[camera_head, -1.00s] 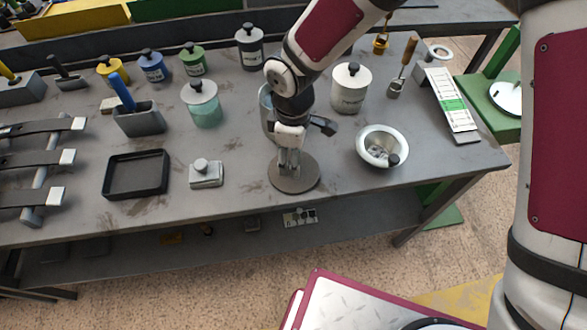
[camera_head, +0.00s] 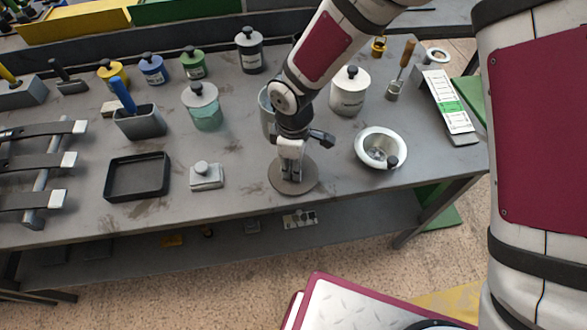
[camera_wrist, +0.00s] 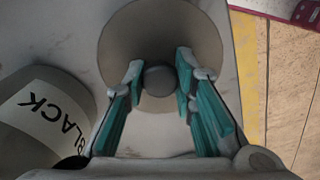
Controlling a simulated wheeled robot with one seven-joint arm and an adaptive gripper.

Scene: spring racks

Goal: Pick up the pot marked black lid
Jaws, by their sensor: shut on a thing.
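In the head view my gripper (camera_head: 290,172) points down at a round grey-brown lid (camera_head: 296,187) by the table's front edge. In the wrist view the fingers (camera_wrist: 160,77) are closed on the lid's dark round knob, with the lid's disc (camera_wrist: 130,38) around it. I cannot tell whether the lid touches the table. A dark grey pot with a white label reading BLACK (camera_wrist: 40,112) stands beside it at the left of the wrist view. A pale pot (camera_head: 265,108) stands just behind my arm in the head view, partly hidden; its label does not show.
A white lidded pot (camera_head: 349,98) and a white bowl (camera_head: 366,138) stand to the right. A small grey block with a knob (camera_head: 206,179) and a black tray (camera_head: 137,195) lie to the left. Several lidded pots, one dark (camera_head: 250,58), line the back.

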